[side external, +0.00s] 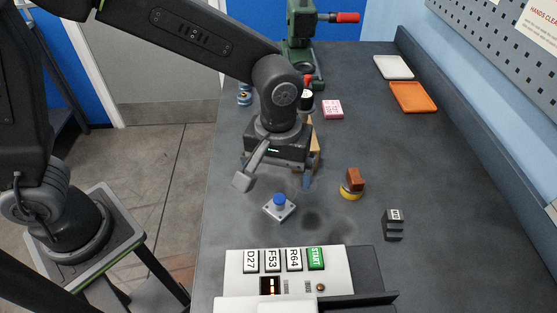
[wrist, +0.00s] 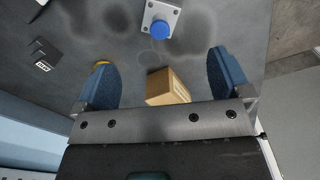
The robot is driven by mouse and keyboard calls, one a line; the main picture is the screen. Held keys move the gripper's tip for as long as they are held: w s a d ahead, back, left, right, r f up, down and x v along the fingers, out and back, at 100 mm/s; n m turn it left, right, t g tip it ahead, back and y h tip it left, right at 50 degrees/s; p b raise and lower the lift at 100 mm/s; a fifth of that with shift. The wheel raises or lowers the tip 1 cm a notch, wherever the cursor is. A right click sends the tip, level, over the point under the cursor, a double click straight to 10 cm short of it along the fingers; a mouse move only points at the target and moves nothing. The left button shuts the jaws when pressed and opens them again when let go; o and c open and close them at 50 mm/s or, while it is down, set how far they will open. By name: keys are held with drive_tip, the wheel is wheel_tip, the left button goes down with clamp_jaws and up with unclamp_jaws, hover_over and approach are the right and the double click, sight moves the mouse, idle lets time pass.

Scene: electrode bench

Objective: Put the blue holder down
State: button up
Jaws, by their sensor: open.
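A blue round-topped piece, which looks like the blue holder (side external: 279,200), stands upright on a small grey square plate (side external: 287,214) with a fixing at each corner. In the wrist view the blue piece (wrist: 161,30) and its plate (wrist: 150,13) lie at the top, beyond my fingertips. My gripper (side external: 280,178) is open and points down above the bench, just behind the blue piece and apart from it. Its blue-padded fingers (wrist: 160,65) are spread wide with nothing held. A tan block (wrist: 167,88) shows between and below them in the wrist view.
A brown block (side external: 355,179) on a yellow base (side external: 350,192) and a dark labelled block (side external: 393,225) are to the right. A control panel (side external: 290,285) is in front. White (side external: 393,67) and orange (side external: 413,97) trays, a pink block (side external: 333,109) and a green press (side external: 302,40) are behind.

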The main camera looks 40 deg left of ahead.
drive_tip(key=s+a+r+m+t, duration=0.2)
drive_tip(key=s+a+r, duration=0.2)
drive_tip(key=a+r, duration=0.55)
drive_tip(key=s+a+r+m+t, duration=0.1)
drive_tip(key=s+a+m+t, duration=0.2)
drive_tip(key=s+a, duration=0.4)
drive_tip(key=shift+s+a+r+t, duration=0.15)
drive_tip(key=shift+a+r+t, duration=0.15)
drive_tip(key=shift+a, duration=0.65)
